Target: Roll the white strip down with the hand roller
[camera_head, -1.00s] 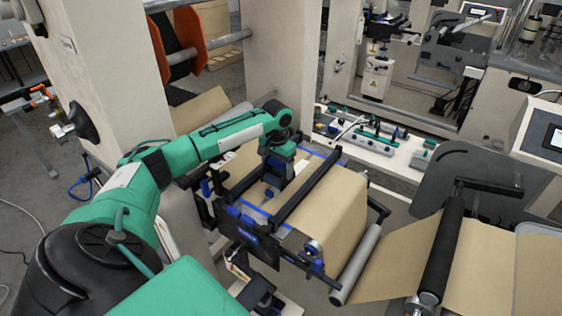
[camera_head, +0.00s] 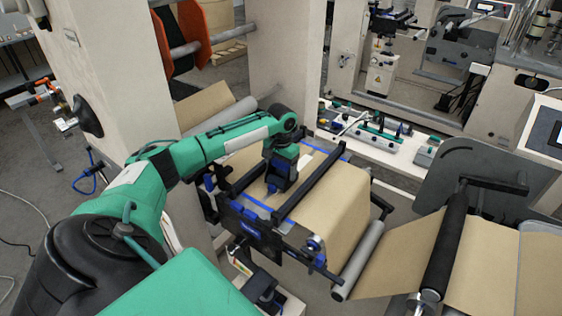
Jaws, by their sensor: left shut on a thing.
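My left gripper (camera_head: 273,187) reaches in from the left and points down at the brown kraft web (camera_head: 338,205), between the black cross bars of the splice frame. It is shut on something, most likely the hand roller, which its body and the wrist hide. A small part of the white strip (camera_head: 307,159) shows on the web just beyond the gripper. Whether the held thing touches the strip cannot be told. My right gripper is not in view.
A black cross bar (camera_head: 312,183) runs close to the gripper's right. Blue-edged rails (camera_head: 247,203) bound the web. A grey roller (camera_head: 358,262) and a black roller (camera_head: 443,245) stand to the right. A machine column (camera_head: 115,75) stands at left.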

